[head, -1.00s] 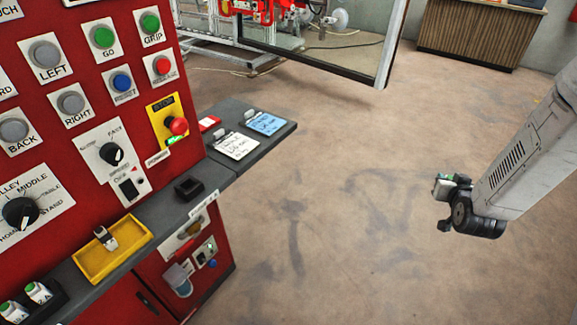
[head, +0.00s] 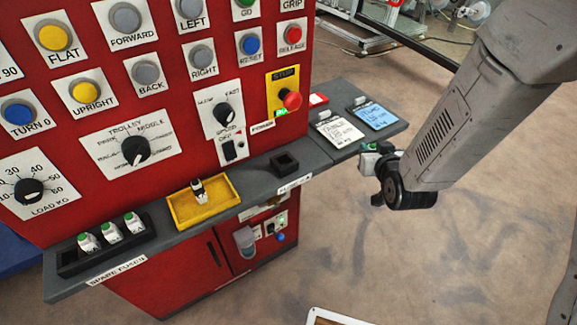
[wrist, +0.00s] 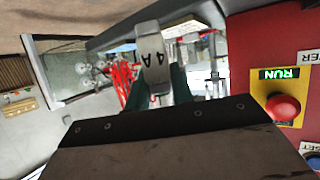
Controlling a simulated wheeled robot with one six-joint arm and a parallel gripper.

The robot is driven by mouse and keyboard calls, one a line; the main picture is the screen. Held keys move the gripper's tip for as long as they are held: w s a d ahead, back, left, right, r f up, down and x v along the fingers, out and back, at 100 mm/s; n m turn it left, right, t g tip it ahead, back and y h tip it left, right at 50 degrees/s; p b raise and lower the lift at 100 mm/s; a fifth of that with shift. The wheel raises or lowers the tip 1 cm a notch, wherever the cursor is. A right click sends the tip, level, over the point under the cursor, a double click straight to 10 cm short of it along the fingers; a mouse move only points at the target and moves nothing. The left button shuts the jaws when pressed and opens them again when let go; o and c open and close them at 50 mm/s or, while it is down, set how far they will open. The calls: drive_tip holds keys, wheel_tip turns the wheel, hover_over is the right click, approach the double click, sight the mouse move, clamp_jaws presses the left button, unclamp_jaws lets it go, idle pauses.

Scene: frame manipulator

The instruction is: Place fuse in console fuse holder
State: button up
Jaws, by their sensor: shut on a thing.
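My gripper (head: 375,158) is shut on a white fuse with a green end (head: 368,161), held in the air to the right of the console. In the wrist view the fuse (wrist: 155,62) sits between the fingers, marked "4 A". On the console ledge is a small black square socket (head: 285,164), which looks empty; I cannot tell for sure whether it is the fuse holder. Another fuse-like piece (head: 198,187) stands in a yellow tray (head: 221,213).
The red console (head: 60,170) carries many buttons and dials, with a red stop button (head: 291,100) near its right edge. Two label cards (head: 338,130) lie on the ledge's right end. A panel with a grey cup-shaped part (head: 245,238) is below. Open floor lies right of it.

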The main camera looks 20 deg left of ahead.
drive_tip(key=s+a+r+n+g+y, duration=0.2)
drive_tip(key=s+a+n+y, duration=0.1)
drive_tip(key=s+a, duration=0.8)
drive_tip(key=s+a+r+n+g+y, duration=0.1)
drive_tip(key=s+a+n+g+y, duration=0.15)
drive_tip(key=s+a, duration=0.75)
drive_tip(key=shift+t, duration=0.25)
drive_tip(key=w, duration=0.5)
drive_tip(key=w+f, duration=0.1)
drive_tip(key=w, duration=0.3)
drive_tip(key=w+a, duration=0.1)
drive_tip(key=w, duration=0.4)
drive_tip(key=shift+w+f, duration=0.2)
drive_tip(key=shift+w, duration=0.15)
drive_tip(key=f, duration=0.3)
drive_tip(key=shift+w+a, duration=0.1)
drive_tip(key=shift+w, duration=0.3)
drive_tip(key=shift+f, duration=0.3)
drive_tip(key=shift+f, duration=0.15)
drive_tip(key=o, duration=1)
